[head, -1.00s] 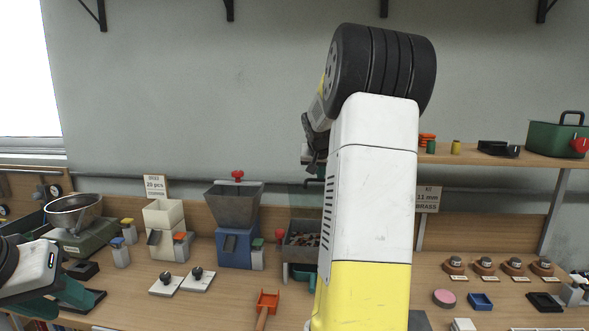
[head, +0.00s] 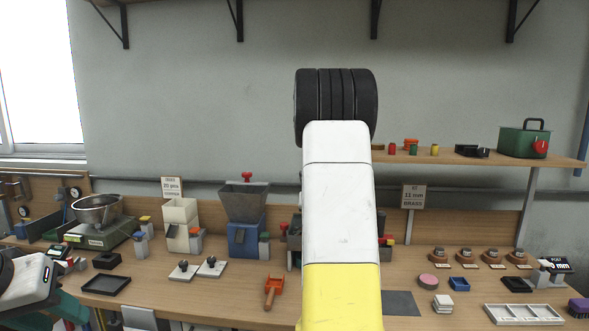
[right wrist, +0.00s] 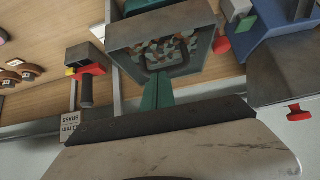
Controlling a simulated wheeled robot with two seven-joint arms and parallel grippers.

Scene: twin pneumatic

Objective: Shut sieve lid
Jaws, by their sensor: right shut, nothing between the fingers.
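A grey open-topped box (right wrist: 195,25) holding brown and grey bits fills the upper middle of the right wrist view. It looks like the sieve, but I cannot make out a lid for certain. A red knob (right wrist: 221,45) is at its side. My right gripper (right wrist: 158,78) has its green fingers shut and empty, in front of the box's near wall; I cannot tell if they touch it. In the head view my right arm hides most of that box. My left gripper (head: 68,308) is at the lower left, partly cut off; its jaws are unclear.
A blue machine with a grey hopper (head: 244,203) and red knob stands left of my right arm. A red scoop (head: 273,291) lies in front. A cream dispenser (head: 181,212) and scale with bowl (head: 97,209) stand left. A white compartment tray (head: 522,314) lies right.

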